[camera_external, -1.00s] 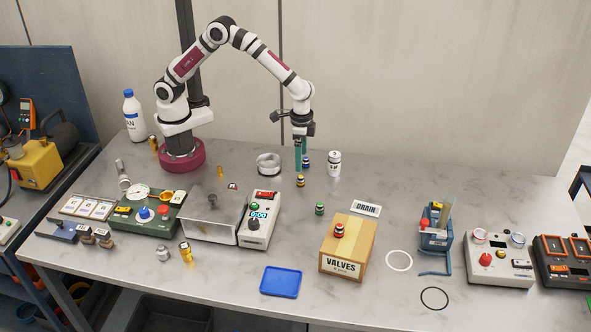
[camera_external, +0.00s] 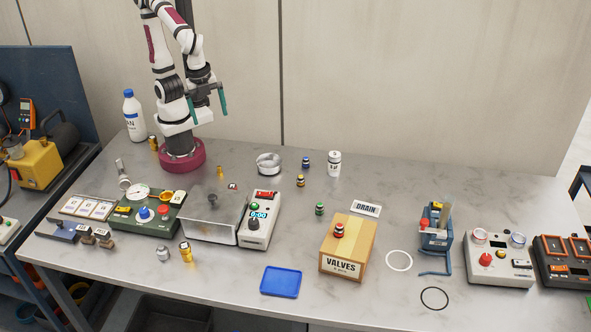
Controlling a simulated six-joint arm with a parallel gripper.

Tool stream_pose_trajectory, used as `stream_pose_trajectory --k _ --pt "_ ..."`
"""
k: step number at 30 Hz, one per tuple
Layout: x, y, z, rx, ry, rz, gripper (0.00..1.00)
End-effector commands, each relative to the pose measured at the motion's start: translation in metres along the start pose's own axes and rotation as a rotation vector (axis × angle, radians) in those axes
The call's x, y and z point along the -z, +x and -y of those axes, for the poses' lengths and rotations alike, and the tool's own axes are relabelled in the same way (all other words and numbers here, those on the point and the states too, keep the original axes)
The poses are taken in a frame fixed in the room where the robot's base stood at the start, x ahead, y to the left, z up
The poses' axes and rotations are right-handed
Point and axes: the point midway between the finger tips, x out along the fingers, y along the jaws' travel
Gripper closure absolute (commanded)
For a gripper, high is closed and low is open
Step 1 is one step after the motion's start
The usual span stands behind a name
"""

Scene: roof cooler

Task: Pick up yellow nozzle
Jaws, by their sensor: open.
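A small dark piece with a yellow band (camera_external: 300,181), which looks like the yellow nozzle, stands upright on the marble table right of the arm's base. A similar blue-banded nozzle (camera_external: 306,162) stands just behind it and a green one (camera_external: 320,208) in front of it. A red one (camera_external: 339,230) sits on top of the wooden valves box (camera_external: 358,250). My gripper (camera_external: 209,112) is open and empty, with its teal fingers spread, high above the table near my base. It is well to the left of and above the yellow nozzle, touching nothing.
A round metal ring-shaped dish (camera_external: 268,163) lies left of the nozzles, and a white bottle (camera_external: 334,163) stands to their right. A metal box (camera_external: 212,215) and a timer device (camera_external: 259,222) stand in front-left. A blue tray (camera_external: 281,281) lies at the front edge. A small brass piece (camera_external: 220,171) stands near my base.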

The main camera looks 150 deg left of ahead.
Motion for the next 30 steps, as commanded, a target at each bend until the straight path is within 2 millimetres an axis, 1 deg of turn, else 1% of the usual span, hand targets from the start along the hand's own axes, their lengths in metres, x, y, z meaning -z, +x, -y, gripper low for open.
stream_pose_trajectory --k 1,3,6,9,11,12,13,16,17,24,26,27,29,30 --pt "-0.021 0.006 -0.016 0.016 0.099 -0.005 0.0" --pt "-0.042 0.015 -0.028 0.031 0.203 -0.003 0.0" --pt "-0.056 0.023 -0.035 0.04 0.269 -0.001 0.0" --pt "-0.057 0.024 -0.035 0.041 0.275 0.002 0.0" --pt "-0.057 0.024 -0.035 0.04 0.273 0.002 0.11" --pt "-0.057 0.024 -0.035 0.04 0.272 0.002 0.18" --pt "-0.057 0.024 -0.035 0.04 0.272 0.001 0.19" --pt "-0.057 0.023 -0.035 0.04 0.271 0.001 0.38" --pt "-0.057 0.023 -0.035 0.04 0.27 0.001 0.41" --pt "-0.056 0.023 -0.035 0.038 0.265 0.002 0.41" --pt "-0.055 0.024 -0.036 0.008 0.216 0.017 0.41" --pt "-0.053 0.026 -0.037 -0.041 0.136 0.039 0.41" --pt "-0.043 0.031 -0.04 -0.165 -0.069 0.089 0.41" --pt "-0.032 0.035 -0.04 -0.277 -0.26 0.126 0.41"
